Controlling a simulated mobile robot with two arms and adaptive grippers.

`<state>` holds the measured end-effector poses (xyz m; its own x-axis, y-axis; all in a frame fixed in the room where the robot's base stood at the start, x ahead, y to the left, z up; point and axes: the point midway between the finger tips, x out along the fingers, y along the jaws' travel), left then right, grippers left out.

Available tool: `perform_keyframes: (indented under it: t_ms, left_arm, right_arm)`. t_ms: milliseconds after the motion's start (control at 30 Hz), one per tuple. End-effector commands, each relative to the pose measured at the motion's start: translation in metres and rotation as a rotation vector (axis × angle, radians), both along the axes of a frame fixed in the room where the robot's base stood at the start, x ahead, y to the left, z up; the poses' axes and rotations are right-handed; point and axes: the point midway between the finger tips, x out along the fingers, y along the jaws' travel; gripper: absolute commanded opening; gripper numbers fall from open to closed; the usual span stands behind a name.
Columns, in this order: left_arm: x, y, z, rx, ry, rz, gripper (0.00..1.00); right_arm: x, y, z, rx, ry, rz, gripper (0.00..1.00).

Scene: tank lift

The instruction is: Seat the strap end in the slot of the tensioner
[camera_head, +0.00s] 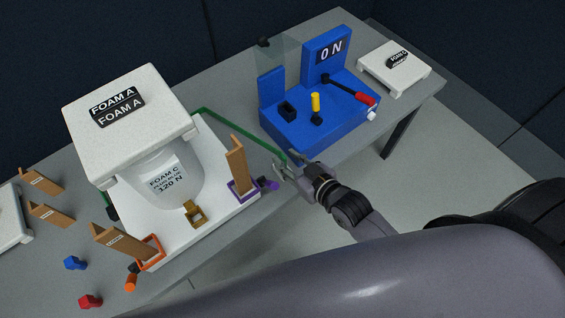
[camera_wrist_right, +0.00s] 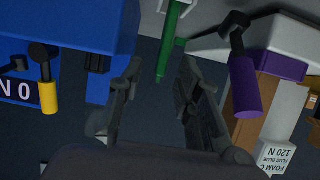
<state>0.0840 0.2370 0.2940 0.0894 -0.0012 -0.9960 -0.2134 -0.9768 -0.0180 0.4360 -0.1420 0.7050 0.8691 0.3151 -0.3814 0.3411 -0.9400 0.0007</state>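The green strap (camera_head: 240,131) runs from the white foam-and-tank stack toward the blue tensioner (camera_head: 310,130). Its end (camera_wrist_right: 165,62) hangs free, beside the tensioner's near left side. My right gripper (camera_head: 284,168) is at this end, in front of the tensioner. In the right wrist view its fingers (camera_wrist_right: 162,75) are apart, with the strap end between their tips and gaps visible on both sides. The tensioner carries a "0 N" display (camera_head: 331,50), a red-tipped lever (camera_head: 350,91) and a yellow-topped knob (camera_head: 316,104). I cannot clearly make out the slot. My left gripper is out of view.
A purple clamp handle (camera_wrist_right: 246,88) is close to my right gripper, by a wooden post (camera_head: 237,166). A white tank (camera_head: 167,185) stands under a foam block (camera_head: 130,105). Another foam block (camera_head: 395,67) lies at the table's far right end.

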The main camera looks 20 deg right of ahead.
Motion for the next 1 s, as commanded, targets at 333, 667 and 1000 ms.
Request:
perform_keyframes:
  t_ms: [333,667,1000]
  left_arm:
    - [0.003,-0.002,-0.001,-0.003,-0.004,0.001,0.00]
    - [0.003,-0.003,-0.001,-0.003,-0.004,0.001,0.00]
    - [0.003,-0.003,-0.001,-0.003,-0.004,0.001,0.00]
  right_arm:
    - [0.025,0.009,-0.011,0.000,0.000,0.001,0.32]
    - [0.024,0.009,-0.010,0.000,0.000,0.001,0.18]
    - [0.024,0.009,-0.010,0.000,0.000,0.001,0.00]
